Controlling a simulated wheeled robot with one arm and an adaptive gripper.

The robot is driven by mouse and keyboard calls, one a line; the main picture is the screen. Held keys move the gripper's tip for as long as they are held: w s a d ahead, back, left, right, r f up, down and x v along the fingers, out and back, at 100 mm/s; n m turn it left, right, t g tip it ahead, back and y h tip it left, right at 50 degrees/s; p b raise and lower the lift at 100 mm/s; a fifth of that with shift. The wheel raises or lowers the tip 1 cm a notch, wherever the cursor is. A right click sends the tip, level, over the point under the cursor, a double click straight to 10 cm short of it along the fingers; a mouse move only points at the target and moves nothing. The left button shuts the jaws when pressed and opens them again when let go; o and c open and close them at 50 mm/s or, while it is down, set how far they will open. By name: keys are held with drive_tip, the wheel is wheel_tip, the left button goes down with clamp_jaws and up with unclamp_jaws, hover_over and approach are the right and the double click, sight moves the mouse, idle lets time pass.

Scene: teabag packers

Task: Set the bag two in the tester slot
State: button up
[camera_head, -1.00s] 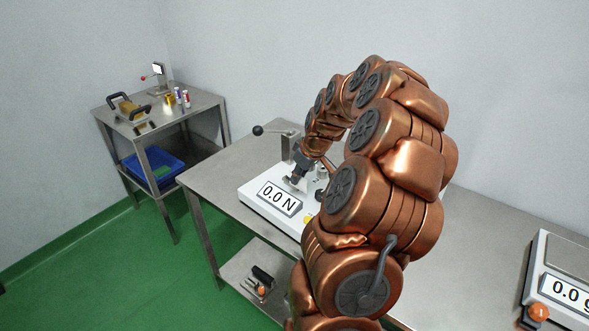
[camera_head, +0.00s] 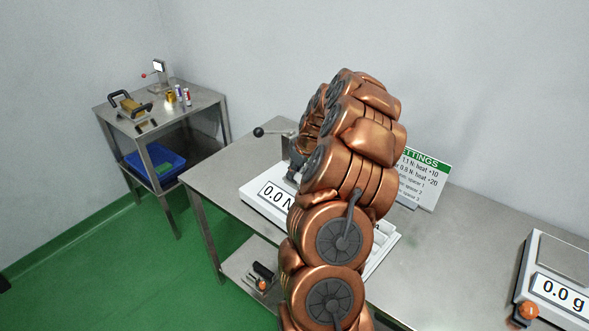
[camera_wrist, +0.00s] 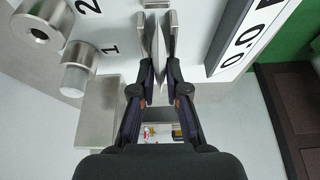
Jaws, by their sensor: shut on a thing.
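The white tester (camera_head: 250,199) with a "0.0 N" display stands on the middle table, partly hidden behind my arm. In the wrist view my gripper (camera_wrist: 159,72) is shut on a thin pale bag (camera_wrist: 158,50), seen edge-on between the fingers. The bag's top edge lies close to small metal jaws (camera_wrist: 172,20) on the tester; I cannot tell whether it is inside them or touching. In the wrist view the display (camera_wrist: 252,35) is at the right. The number on the bag is not visible.
Metal cylinders (camera_wrist: 76,78) beside the marks 1 and 2 stand left of the gripper. A lever with a black knob (camera_head: 259,132) rises behind the tester. A settings sign (camera_head: 425,180) and a scale (camera_head: 560,262) are to the right. A side table (camera_head: 205,101) stands at the left.

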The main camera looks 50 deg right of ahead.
drive_tip(key=shift+f, duration=0.25)
drive_tip(key=shift+f, duration=0.2)
drive_tip(key=o, duration=0.7)
drive_tip(key=shift+r, duration=0.1)
drive_tip(key=shift+r, duration=0.2)
drive_tip(key=b+v, duration=0.3)
drive_tip(key=v, duration=0.9)
drive_tip(key=shift+b, duration=0.4)
